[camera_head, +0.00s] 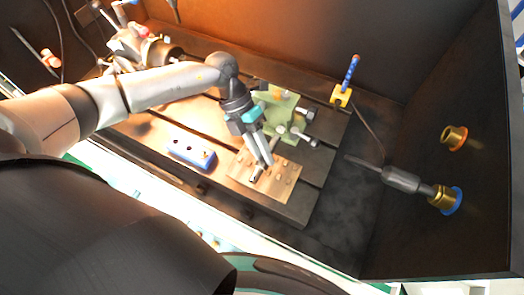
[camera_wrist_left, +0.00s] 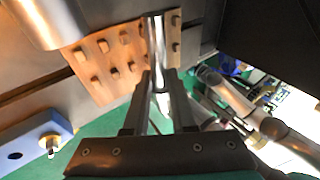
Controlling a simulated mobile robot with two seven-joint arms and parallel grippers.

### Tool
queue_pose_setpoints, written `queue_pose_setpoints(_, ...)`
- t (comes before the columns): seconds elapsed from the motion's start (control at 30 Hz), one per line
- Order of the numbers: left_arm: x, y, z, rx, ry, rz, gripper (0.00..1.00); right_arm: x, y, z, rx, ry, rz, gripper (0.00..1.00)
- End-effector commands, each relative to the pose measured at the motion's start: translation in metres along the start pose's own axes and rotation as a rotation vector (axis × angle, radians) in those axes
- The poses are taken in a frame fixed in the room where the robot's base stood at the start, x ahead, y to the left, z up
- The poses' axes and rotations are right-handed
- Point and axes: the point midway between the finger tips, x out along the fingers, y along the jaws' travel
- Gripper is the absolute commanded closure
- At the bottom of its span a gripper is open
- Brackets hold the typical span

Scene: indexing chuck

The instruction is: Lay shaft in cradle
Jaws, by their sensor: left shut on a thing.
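My left gripper (camera_head: 268,160) points down at the wooden pegged block (camera_head: 240,171), which looks like the cradle. Its fingers are shut on a shiny metal shaft (camera_wrist_left: 157,50), seen between the fingertips (camera_wrist_left: 158,85) in the left wrist view. The shaft lies over the right part of the wooden block (camera_wrist_left: 102,78), beside a row of pegs. A short piece of the shaft (camera_head: 255,177) shows below the fingers in the head view. I cannot tell whether it touches the block. My right gripper is not in view.
A blue block with holes (camera_head: 184,157) sits left of the wooden block. A green fixture (camera_head: 281,100) stands behind the gripper. A blue probe on a yellow base (camera_head: 343,96) is farther back. Brass sockets (camera_head: 455,138) and a grey tool (camera_head: 402,180) are on the right.

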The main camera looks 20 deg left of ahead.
Motion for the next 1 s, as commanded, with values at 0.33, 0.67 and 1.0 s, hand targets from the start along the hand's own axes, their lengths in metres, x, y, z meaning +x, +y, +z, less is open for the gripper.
queue_pose_setpoints(0.33, 0.007, 0.004, 0.002, 0.001, 0.000, -0.002, 1.00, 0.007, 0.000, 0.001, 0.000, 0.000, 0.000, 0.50)
queue_pose_setpoints(0.67, 0.014, 0.009, 0.004, 0.001, 0.000, -0.002, 1.00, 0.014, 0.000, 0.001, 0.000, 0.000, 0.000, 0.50)
queue_pose_setpoints(1.0, 0.019, 0.013, 0.005, 0.001, 0.000, -0.002, 0.71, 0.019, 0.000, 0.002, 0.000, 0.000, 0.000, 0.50)
